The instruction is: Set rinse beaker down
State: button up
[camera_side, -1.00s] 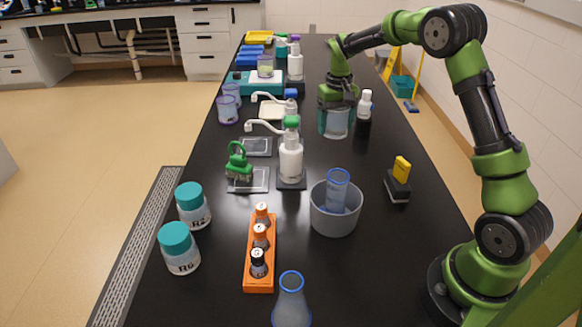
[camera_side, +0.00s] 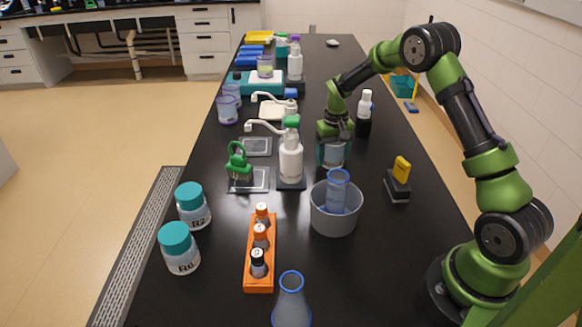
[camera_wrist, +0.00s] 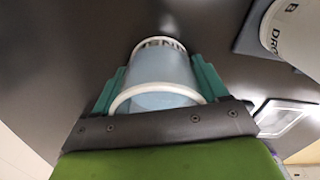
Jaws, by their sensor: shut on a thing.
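The rinse beaker (camera_side: 333,154) is a clear cylinder with pale blue content, right of the white dispenser with the green top. It also shows in the wrist view (camera_wrist: 158,72), with a white rim and part of a label reading "INS". My gripper (camera_side: 333,156) is shut on the beaker, with a teal finger on each side of it, as the wrist view shows (camera_wrist: 157,82). The beaker looks upright. I cannot tell whether its base touches the black bench or hangs just above it.
The white dispenser (camera_side: 291,160) stands close to the left. A grey tub (camera_side: 334,221) with a blue-rimmed cylinder (camera_side: 338,190) stands just in front. A white bottle with a black base (camera_side: 364,112) stands behind right. Bare bench (camera_side: 372,160) lies to the right.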

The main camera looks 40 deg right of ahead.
jog(key=o, duration=1.1)
jog(key=shift+f, duration=0.15)
jog(key=shift+o, duration=0.2)
